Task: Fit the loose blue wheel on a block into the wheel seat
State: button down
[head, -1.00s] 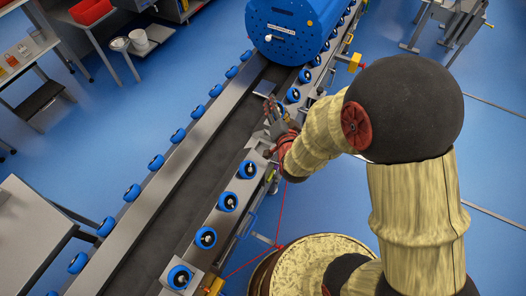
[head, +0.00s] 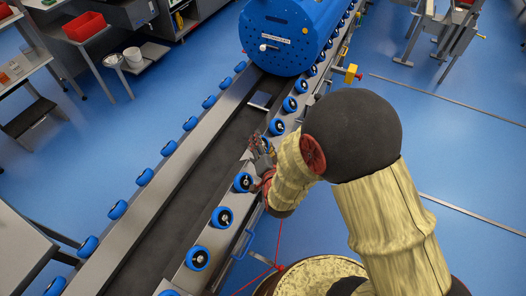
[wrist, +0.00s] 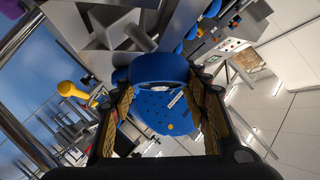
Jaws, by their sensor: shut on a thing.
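The loose blue wheel (wrist: 160,68) is between the two fingers of my gripper, which is shut on it. It fills the upper middle of the wrist view. In the head view my gripper (head: 260,152) is over the right rail (head: 210,235) of the conveyor, seen small and partly behind my arm. I cannot separate the held wheel from the rail's own wheels there. The wheel seat cannot be made out; the rail beside my gripper is partly covered by the arm.
A large blue tub (head: 290,30) sits across the rails at the far end; it also shows beyond the fingers in the wrist view (wrist: 150,110). Blue wheels (head: 222,217) line both rails. A yellow fitting (head: 351,74) sticks out at right. Open blue floor lies right.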

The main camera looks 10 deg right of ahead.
jog(key=shift+f+b, duration=0.6)
jog(key=shift+f, duration=1)
jog(key=shift+f, duration=0.1)
jog(key=c, duration=1)
grip_release()
jog(key=shift+o, duration=0.2)
